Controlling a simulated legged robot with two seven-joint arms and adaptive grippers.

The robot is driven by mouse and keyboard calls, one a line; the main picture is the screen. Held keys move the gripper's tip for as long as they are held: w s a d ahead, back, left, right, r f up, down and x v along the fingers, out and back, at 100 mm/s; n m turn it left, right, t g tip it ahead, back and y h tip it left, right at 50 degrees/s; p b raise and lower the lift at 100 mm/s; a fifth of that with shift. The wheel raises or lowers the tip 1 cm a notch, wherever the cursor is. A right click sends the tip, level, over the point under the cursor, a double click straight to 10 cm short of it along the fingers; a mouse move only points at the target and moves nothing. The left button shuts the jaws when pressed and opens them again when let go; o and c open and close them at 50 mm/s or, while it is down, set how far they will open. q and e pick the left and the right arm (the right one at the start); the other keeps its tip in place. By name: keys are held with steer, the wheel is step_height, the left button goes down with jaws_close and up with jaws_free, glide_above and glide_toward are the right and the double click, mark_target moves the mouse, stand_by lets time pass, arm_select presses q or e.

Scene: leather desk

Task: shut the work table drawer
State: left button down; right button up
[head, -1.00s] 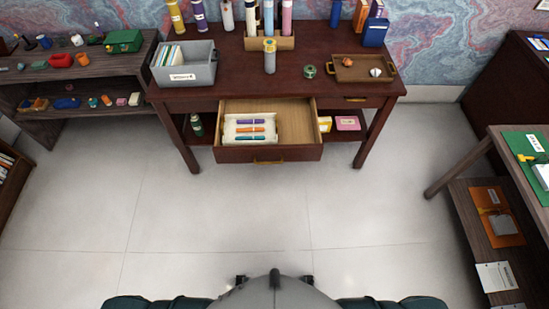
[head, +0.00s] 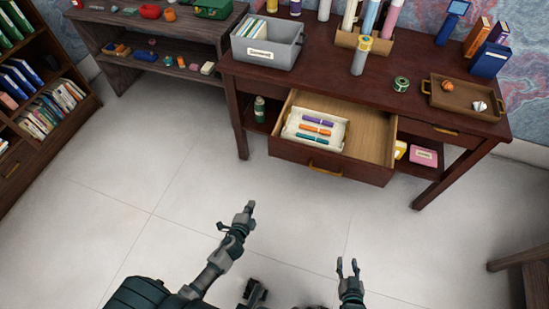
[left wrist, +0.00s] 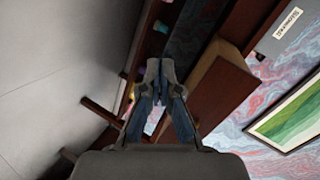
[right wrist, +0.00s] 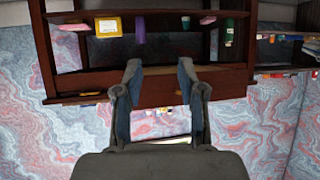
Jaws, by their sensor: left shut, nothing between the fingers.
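The dark red-brown work table (head: 430,76) stands ahead in the head view. Its drawer (head: 372,125) is pulled out toward me, with a brass handle (head: 324,170) on its front. A white tray of colored pens (head: 316,131) lies inside. My left gripper (head: 250,206) is shut and empty, over the floor in front of the drawer and to its lower left, apart from it. Its closed fingers show in the left wrist view (left wrist: 160,66). My right gripper (head: 347,265) is open and empty, low in front of the table, pointing toward it. Its parted fingers show in the right wrist view (right wrist: 160,72).
A grey bin (head: 267,44), a brown tray (head: 462,100) and bottles stand on the table top. A bookshelf (head: 40,100) is at left, a low shelf unit (head: 150,50) at back left. A brown table edge (head: 520,262) shows at lower right. The floor before the drawer is clear.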

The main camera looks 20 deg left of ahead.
mark_target(273, 149)
arm_select(q)
steer(key=w+d+r+m+t+b, duration=0.1)
steer(key=w+r+m+t+b, duration=0.1)
steer(key=r, duration=0.4)
steer(key=w+d+r+m+t+b, duration=0.1)
steer(key=w+r+m+t, duration=0.15)
steer(key=r, duration=0.35)
steer(key=shift+h, duration=0.4)
steer(key=w, duration=0.8)
steer(key=w+b, duration=0.1)
steer(key=w, duration=0.3)
steer(key=shift+a, duration=0.3)
steer(key=shift+w+d, duration=0.1)
steer(key=shift+w, duration=0.65)
arm_select(e)
step_height(273, 149, up, 16)
steer(key=w+t+y, duration=0.1)
steer(key=t, duration=0.4)
steer(key=shift+w+a+f+t+y, duration=0.15)
steer(key=shift+w+a+t+y, duration=0.1)
steer(key=shift+t+y, duration=0.05)
arm_select(q)
steer(key=shift+w, duration=0.1)
